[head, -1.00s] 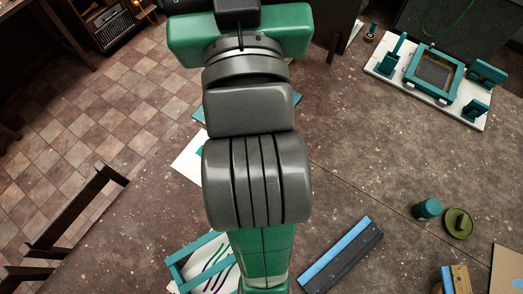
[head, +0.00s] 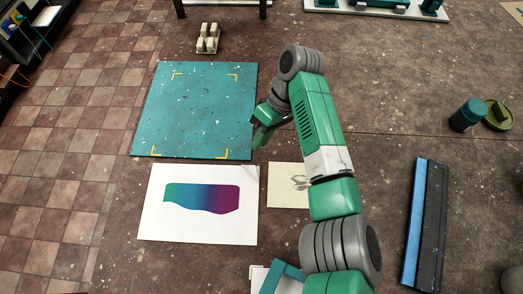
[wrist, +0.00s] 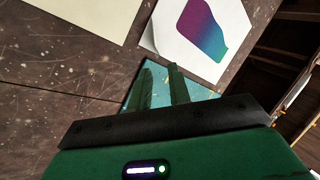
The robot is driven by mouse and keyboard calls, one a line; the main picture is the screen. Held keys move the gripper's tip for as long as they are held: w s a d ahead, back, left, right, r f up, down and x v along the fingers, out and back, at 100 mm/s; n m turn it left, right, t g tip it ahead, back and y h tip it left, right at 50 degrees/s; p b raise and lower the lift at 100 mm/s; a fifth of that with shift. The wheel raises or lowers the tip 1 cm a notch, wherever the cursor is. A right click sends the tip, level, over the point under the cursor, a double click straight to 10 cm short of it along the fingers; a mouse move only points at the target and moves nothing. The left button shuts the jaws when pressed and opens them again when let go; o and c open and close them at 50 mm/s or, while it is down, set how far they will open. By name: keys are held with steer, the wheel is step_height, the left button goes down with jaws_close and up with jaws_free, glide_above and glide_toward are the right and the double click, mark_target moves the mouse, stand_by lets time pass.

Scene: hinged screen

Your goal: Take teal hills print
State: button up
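A white sheet (head: 155,218) with a wavy band shading from teal through blue to purple lies flat on the table in the head view. It is the only print with teal in view; I cannot tell that its band shows hills. It also shows at the top of the wrist view (wrist: 232,62). My gripper (head: 263,134) hangs by the right edge of a teal board, up and right of the sheet. In the wrist view my gripper (wrist: 160,74) has its two fingers apart with nothing between them.
The speckled teal board (head: 190,112) with yellow corner marks lies just behind the sheet. A small pale block rack (head: 208,38) stands behind the board. A blue-and-black bar (head: 424,225) and teal jar (head: 467,115) are at right.

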mark_target(252, 174)
steer(key=shift+s+d+f+g, duration=0.15)
steer(key=shift+s+d+f, duration=0.15)
steer(key=shift+f, duration=0.15)
steer(key=shift+s+d+f+g, duration=0.15)
steer(key=shift+d+f, duration=0.1)
steer(key=shift+f, duration=0.15)
steer(key=b+x, duration=0.3)
steer(key=x, duration=0.4)
steer(key=shift+s+a+f, duration=0.1)
steer(key=shift+f, duration=0.25)
steer(key=shift+r, duration=0.35)
jaws_close()
